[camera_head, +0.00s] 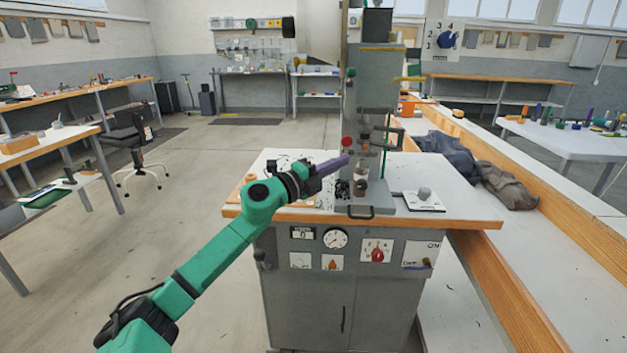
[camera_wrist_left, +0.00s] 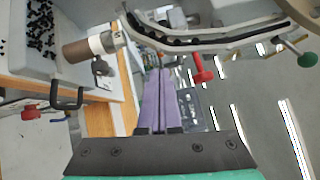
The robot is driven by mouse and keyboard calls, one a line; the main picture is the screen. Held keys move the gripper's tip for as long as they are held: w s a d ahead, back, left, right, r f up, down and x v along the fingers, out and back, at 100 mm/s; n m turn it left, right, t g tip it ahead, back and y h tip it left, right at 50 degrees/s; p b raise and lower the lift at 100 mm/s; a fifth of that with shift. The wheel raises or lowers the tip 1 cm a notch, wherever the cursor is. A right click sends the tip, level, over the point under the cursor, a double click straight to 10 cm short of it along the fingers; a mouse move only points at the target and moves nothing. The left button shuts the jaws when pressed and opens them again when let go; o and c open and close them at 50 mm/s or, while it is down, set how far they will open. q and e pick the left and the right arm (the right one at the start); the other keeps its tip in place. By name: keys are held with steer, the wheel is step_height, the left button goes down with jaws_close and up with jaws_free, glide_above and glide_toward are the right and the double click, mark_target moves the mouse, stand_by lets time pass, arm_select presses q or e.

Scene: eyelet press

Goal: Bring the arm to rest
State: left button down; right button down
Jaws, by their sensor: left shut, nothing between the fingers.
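My left arm (camera_head: 205,262), green with black joints, reaches from the lower left over the press table. Its left gripper (camera_head: 345,160) has long purple fingers pointing right, in front of the grey press column (camera_head: 378,80). In the left wrist view the purple fingers (camera_wrist_left: 159,75) lie side by side, shut and empty. A brown and white cylinder (camera_wrist_left: 90,47) and a curved pale chute with dark pieces (camera_wrist_left: 200,40) are near the fingertips in that view; I cannot tell the exact gap. My right gripper is not in view.
The press stands on a white-topped cabinet (camera_head: 455,213) with a wooden edge. Red knobs (camera_wrist_left: 203,70) project near the gripper. Open floor (camera_head: 215,165) is at left.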

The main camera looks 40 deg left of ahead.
arm_select(q)
steer(key=v, duration=0.8)
steer(key=shift+s+b, duration=0.35)
steer(key=shift+b, duration=0.1)
steer(key=shift+f, duration=0.1)
